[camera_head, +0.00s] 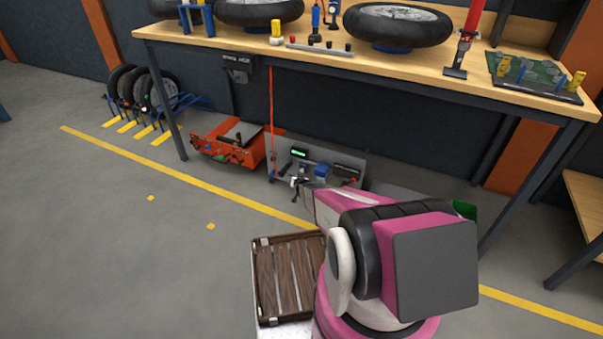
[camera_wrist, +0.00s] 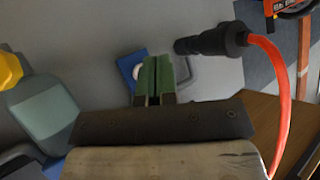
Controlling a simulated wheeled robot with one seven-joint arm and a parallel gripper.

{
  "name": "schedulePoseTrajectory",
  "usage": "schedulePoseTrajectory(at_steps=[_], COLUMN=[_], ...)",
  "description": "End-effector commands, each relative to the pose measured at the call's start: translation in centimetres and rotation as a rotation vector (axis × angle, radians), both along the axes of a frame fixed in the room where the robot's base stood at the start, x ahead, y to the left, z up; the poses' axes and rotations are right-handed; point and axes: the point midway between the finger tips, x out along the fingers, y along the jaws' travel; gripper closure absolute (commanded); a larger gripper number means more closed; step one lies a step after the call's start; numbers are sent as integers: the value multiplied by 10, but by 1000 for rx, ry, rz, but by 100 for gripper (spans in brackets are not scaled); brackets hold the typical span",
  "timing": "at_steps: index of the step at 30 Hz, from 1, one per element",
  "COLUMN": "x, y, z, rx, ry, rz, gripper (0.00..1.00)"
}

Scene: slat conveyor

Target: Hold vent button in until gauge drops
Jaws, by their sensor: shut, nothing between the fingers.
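My gripper (camera_wrist: 158,78) is shut and empty, its green fingers together and pointing at a grey panel. My arm covers part of the panel.
A black connector (camera_wrist: 208,42) with a red hose (camera_wrist: 284,90) lies close right of the fingers. A teal-grey box (camera_wrist: 40,108) and a yellow part (camera_wrist: 9,68) are at left. The workbench (camera_head: 440,62) overhangs the panel. An orange machine (camera_head: 227,143) stands left of it.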

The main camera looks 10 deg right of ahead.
Motion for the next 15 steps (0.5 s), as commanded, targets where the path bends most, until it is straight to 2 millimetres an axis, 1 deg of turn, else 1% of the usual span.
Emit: schedulePoseTrajectory(at_steps=[1, 6, 15], x=[6, 16, 20], y=[-3, -11, -15], z=[-1, -1, 0], rx=[-2, -1, -1], ry=[-1, 0, 1], rz=[1, 0, 1], gripper=[100, 100, 100])
